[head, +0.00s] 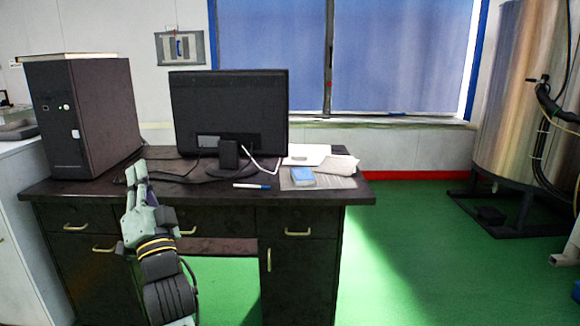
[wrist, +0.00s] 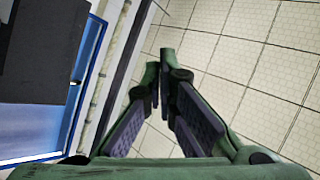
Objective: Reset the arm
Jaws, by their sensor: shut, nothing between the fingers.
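My gripper (head: 137,175) is raised in front of the left part of a dark desk (head: 215,192) in the head view, pointing upward. In the wrist view my gripper (wrist: 163,78) has its fingertips together, with nothing between them. The wrist view looks up at a tiled ceiling (wrist: 230,60), with part of the window (wrist: 30,130) and a dark shape at its left.
On the desk are a black computer tower (head: 85,115), a monitor (head: 228,112), a marker (head: 252,186), a blue box (head: 301,177) and papers. A large metal tank (head: 520,90) stands at the right. The green floor (head: 420,260) between is clear.

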